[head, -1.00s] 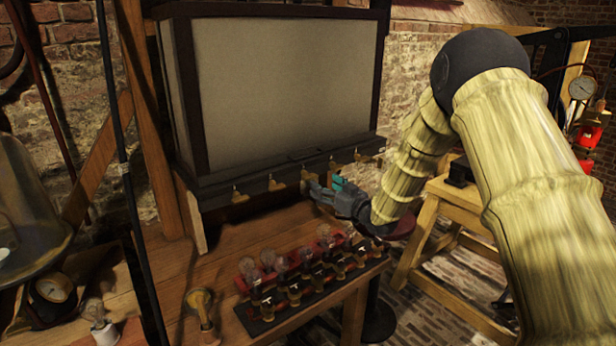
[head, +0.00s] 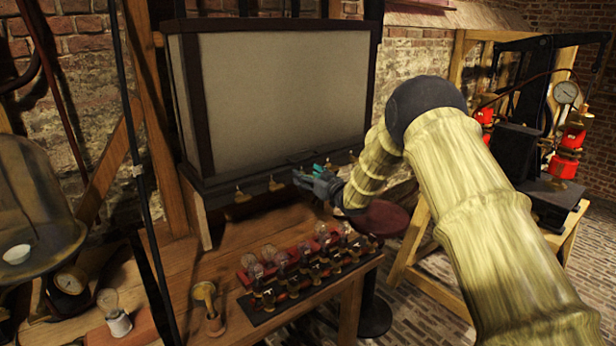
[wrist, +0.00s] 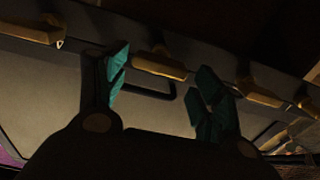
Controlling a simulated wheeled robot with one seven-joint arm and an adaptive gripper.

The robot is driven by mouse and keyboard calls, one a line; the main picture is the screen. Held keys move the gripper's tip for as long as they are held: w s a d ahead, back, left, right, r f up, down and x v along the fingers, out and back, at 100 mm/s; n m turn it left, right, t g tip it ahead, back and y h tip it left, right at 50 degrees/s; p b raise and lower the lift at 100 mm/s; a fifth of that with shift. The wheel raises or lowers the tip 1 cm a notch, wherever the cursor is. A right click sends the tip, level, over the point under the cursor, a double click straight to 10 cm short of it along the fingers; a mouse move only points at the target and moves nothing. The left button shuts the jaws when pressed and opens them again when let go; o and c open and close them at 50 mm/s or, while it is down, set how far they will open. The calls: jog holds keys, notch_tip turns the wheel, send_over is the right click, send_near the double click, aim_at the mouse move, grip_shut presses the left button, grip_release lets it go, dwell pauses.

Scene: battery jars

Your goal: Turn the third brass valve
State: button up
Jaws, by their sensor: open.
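Several brass valves line the dark lower rail of the big pale panel. In the head view the leftmost valve (head: 241,194) and the second from the left (head: 275,184) show clear of my gripper (head: 303,176), which covers part of the row just right of them. In the wrist view my gripper (wrist: 161,78) has its teal fingers apart. One brass valve (wrist: 160,67) shows between and beyond the fingertips. Another valve (wrist: 258,88) lies right of the fingers, and one (wrist: 30,32) is at upper left. I cannot tell whether the fingers touch a valve.
Below the rail, a wooden table (head: 235,248) holds a dark rack of glass bulbs. A brass piece (head: 208,300) and a single bulb (head: 115,312) stand left of it. A black apparatus (head: 515,155) with red parts stands on a wooden bench at right.

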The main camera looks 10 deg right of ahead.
jog(key=shift+w+f, duration=0.55)
jog(key=shift+f, duration=0.2)
jog(key=c, duration=0.6)
jog(key=shift+w+f, duration=0.1)
jog(key=shift+w, duration=0.05)
jog(key=c, duration=0.4)
jog(key=shift+r, duration=0.2)
jog(key=shift+n+b, duration=0.3)
jog(key=shift+b, duration=0.35)
